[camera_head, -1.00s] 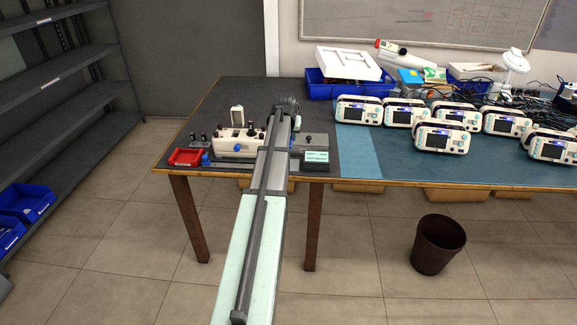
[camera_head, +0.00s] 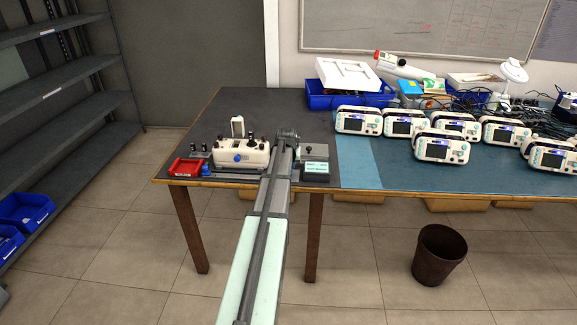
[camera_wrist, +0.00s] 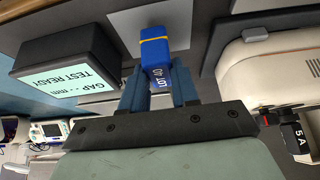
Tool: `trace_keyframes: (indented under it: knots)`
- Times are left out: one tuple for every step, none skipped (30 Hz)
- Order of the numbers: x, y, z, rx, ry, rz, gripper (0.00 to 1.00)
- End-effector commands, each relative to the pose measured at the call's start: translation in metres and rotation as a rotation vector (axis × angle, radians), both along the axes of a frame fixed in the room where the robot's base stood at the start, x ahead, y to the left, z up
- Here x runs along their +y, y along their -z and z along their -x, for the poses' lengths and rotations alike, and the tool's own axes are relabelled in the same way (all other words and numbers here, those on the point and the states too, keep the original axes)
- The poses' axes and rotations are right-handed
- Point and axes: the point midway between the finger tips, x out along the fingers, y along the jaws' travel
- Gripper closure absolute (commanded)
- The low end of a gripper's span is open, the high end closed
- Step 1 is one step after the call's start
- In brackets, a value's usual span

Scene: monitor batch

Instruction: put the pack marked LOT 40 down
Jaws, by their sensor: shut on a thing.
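In the wrist view a small blue pack (camera_wrist: 155,50) with a yellow band sits between the fingers of my gripper (camera_wrist: 158,88). White lettering on it, turned over in this view, reads like LOT 40. My gripper is shut on this pack. A pale grey plate (camera_wrist: 122,22) lies behind the pack; I cannot tell whether they touch. In the head view my arm hides the gripper and the pack.
A dark box with a screen (camera_wrist: 78,70) reading "GAP -- mm TEST READY" stands beside the pack; its screen shows in the head view (camera_head: 315,168). A white device (camera_head: 240,154) is on the other side. A red tray (camera_head: 187,167) and several monitors (camera_head: 437,149) share the table.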

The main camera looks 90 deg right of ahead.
Motion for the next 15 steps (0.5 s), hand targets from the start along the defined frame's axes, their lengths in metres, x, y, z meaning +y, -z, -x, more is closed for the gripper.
trace_keyframes:
  knots:
    - [0.0001, 0.0062, 0.0, 0.0, 0.0, 0.0, 1.0]
    - [0.0002, 0.0083, 0.0, 0.0, 0.0, 0.0, 1.0]
    - [0.0001, 0.0102, -0.0001, 0.0, 0.0, 0.0, 1.0]
    - [0.0, 0.0108, -0.0001, 0.0, 0.0, 0.0, 1.0]
    - [0.0, 0.0108, -0.0001, 0.0, 0.0, 0.001, 1.0]
    - [0.0, 0.0106, -0.0001, 0.0, 0.0, 0.001, 1.0]
    - [0.0, 0.0105, 0.0, 0.0, 0.0, 0.001, 1.0]
    - [-0.0001, 0.0103, 0.0, 0.0, 0.0, 0.001, 1.0]
    - [-0.0001, 0.0103, 0.0, 0.0, 0.0, 0.001, 1.0]
    - [0.0, 0.0104, 0.0, 0.0, 0.0, 0.001, 1.0]
    - [0.0, 0.0106, 0.0, 0.0, 0.0, 0.001, 1.0]
    - [0.0, 0.0114, 0.0, 0.0, 0.0, 0.0, 1.0]
    - [0.0, 0.0122, 0.0, 0.0, 0.0, 0.0, 1.0]
    - [0.0, 0.013, 0.0, 0.0, 0.0, 0.0, 1.0]
    - [0.0001, 0.0138, 0.0, 0.0, 0.0, 0.0, 0.7]
